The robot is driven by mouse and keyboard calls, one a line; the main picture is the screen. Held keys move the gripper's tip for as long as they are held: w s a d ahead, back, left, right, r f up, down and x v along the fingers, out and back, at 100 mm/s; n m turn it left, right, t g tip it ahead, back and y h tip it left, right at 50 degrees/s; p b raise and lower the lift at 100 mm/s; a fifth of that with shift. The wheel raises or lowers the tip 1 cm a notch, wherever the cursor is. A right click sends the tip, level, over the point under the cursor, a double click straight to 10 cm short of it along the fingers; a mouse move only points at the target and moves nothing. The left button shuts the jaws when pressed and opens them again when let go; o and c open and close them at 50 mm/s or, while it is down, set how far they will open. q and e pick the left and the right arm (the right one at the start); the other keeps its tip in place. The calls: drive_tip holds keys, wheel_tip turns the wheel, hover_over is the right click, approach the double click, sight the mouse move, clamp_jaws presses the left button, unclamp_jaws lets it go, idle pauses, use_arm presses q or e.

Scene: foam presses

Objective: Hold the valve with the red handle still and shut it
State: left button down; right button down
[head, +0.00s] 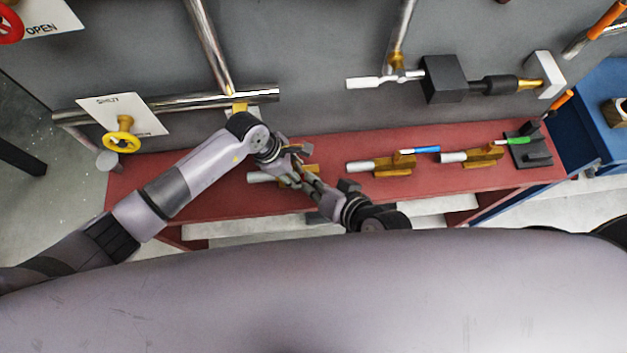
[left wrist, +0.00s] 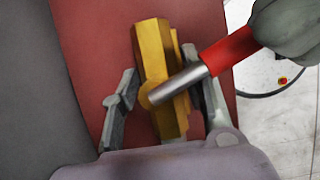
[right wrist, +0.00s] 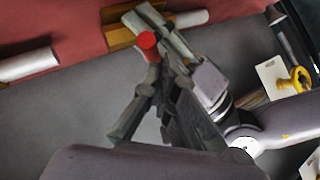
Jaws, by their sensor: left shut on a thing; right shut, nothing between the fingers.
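The valve with the red handle has a brass body (left wrist: 162,75) and lies on the red bench. In the left wrist view, its red handle (left wrist: 230,50) points up and right, steeply across the body. My left gripper (head: 287,160) is shut on the brass body, one finger on each side. In the right wrist view, the body (right wrist: 118,38) is partly hidden by the left fingers, and the red handle (right wrist: 147,41) shows end-on. My right gripper (head: 312,186) is shut and empty; its fingertips (right wrist: 157,75) are close against the handle, contact unclear.
On the red bench (head: 220,197), a blue-handled valve (head: 380,167) and a green-handled valve (head: 480,156) lie to the right, by a dark fixture (head: 528,150). Pipes and a yellow wheel (head: 122,142) with a sign are on the grey wall behind. My two arms are close together.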

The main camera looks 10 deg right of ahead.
drive_tip(key=shift+w, duration=0.15)
drive_tip(key=shift+w+d, duration=0.25)
drive_tip(key=shift+w, duration=0.35)
